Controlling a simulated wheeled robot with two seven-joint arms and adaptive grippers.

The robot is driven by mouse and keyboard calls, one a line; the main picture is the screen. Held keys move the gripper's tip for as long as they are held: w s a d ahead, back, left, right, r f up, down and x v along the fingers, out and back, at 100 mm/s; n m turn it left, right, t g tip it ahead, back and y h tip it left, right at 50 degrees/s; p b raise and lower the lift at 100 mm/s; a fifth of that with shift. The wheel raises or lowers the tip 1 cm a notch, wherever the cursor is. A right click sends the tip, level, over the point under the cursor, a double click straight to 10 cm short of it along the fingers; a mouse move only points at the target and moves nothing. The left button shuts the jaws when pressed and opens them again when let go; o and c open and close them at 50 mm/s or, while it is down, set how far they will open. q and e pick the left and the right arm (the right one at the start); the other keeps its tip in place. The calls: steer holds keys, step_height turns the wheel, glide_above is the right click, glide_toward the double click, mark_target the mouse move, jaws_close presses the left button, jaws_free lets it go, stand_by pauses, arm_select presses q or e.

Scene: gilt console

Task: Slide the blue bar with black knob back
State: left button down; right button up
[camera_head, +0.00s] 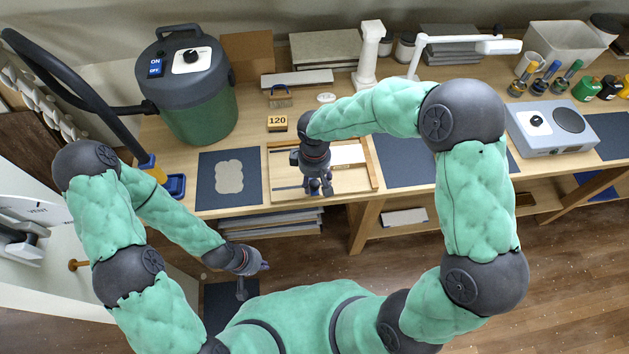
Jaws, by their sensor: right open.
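A wooden frame (371,163) with a light panel lies near the front edge of the workbench. A thin dark-blue bar (285,187) runs across its front part; the middle of the bar is hidden behind my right gripper. I cannot make out the black knob clearly. My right gripper (318,191) points down over the frame, at the bar, open; whether it touches anything is unclear. My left gripper (262,267) hangs in front of the bench, low and away from the frame, and its fingers are too small to judge.
Blue-grey mats (208,181) (405,173) lie either side of the frame. A green vacuum (199,112) stands left, a hot plate (549,128) right.

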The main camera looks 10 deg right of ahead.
steer(key=shift+f, duration=0.4)
steer(key=shift+c, duration=0.3)
jaws_close()
steer(key=a, duration=0.7)
steer(key=w+a, duration=0.1)
steer(key=a, duration=0.3)
steer(key=shift+a, duration=0.15)
steer(key=shift+c, duration=0.5)
jaws_free()
steer(key=shift+o, duration=0.8)
steer(key=shift+a, duration=0.15)
